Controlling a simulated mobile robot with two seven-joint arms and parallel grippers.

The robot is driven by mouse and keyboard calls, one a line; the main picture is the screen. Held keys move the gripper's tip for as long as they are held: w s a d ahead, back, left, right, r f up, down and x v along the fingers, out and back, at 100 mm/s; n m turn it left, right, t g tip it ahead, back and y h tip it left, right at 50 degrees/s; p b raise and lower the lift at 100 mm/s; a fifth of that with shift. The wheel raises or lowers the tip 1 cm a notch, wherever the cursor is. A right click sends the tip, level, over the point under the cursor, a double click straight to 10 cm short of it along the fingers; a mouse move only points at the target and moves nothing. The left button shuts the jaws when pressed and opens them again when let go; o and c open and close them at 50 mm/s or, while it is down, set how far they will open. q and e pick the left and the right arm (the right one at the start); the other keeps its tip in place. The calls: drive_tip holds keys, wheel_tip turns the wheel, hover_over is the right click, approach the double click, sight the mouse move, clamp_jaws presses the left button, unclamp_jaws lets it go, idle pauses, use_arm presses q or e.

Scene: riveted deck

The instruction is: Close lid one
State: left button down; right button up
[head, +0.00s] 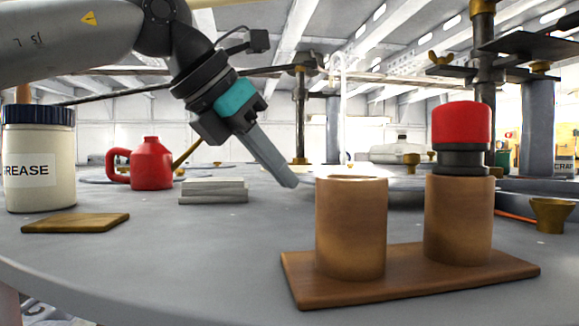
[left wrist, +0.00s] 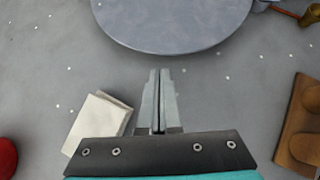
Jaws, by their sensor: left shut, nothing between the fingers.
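A brown wooden base (head: 400,285) carries two upright wooden cylinders. The left cylinder (head: 350,230) has a pale rim and no cap on it; its inside is hidden. The right cylinder (head: 459,222) has a black and red cap (head: 461,125) standing on top. Which part is lid one I cannot tell. My left gripper (head: 291,183) is shut and empty, pointing down and right, left of the left cylinder and apart from it in the picture. In the left wrist view its fingers (left wrist: 159,72) are together, and the base (left wrist: 290,150) shows at the right edge. My right gripper is not in view.
A stack of grey slabs (head: 213,190) lies left of my gripper, with a red jug (head: 152,165) behind. A grease tub (head: 38,170) and a flat brown slab (head: 76,223) are further left. A brass funnel (head: 551,214) stands right. The front-middle surface is clear.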

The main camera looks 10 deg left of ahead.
use_arm(q)
drive_tip(key=shift+w+d, duration=0.55)
drive_tip(key=shift+w, duration=0.15)
drive_tip(key=shift+w+r+p, duration=0.1)
drive_tip(key=shift+w+p, duration=0.15)
drive_tip(key=shift+p, duration=0.4)
drive_tip(key=shift+w+m+p, duration=0.3)
drive_tip(key=shift+w+p, duration=0.05)
drive_tip(key=shift+p, duration=0.05)
